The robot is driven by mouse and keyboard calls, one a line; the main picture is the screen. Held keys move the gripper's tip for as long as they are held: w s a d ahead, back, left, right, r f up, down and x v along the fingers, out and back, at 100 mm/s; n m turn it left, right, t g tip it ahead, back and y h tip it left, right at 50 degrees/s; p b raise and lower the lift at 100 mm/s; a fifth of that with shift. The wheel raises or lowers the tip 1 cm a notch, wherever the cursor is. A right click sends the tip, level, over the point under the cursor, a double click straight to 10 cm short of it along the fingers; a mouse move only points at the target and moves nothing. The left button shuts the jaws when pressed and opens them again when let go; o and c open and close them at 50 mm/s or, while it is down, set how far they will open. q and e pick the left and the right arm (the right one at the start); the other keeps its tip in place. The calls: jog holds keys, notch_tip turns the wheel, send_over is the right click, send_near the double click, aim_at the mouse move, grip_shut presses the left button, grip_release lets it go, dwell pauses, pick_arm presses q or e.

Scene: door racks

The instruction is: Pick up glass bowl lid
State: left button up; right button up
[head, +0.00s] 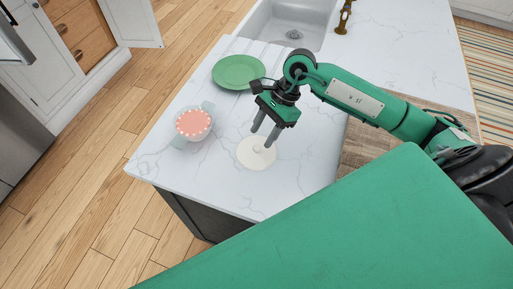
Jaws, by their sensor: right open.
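The glass bowl lid (246,158) is a pale round disc with a small knob near its middle. It lies flat on the white marble counter in the head view. My right gripper (265,138) is above the lid, pointing down, with its two fingers spread and nothing between them. The fingertips overlap the lid's upper and right part in the picture, close to the knob. I cannot tell whether they touch it. My left gripper is not in view.
A clear bowl with pink contents (194,123) stands left of the lid. A green plate (238,72) lies behind, near the sink (293,30). The counter's front edge (200,200) is close below the lid. A wooden board (372,146) lies to the right.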

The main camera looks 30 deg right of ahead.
aim_at(257, 147)
jog(key=p+x, duration=0.1)
jog(key=x, duration=0.2)
jog(key=shift+f+p, duration=0.25)
jog(key=shift+p, duration=0.1)
jog(key=shift+s+a+f, duration=0.1)
jog(key=shift+f, duration=0.3)
grip_shut()
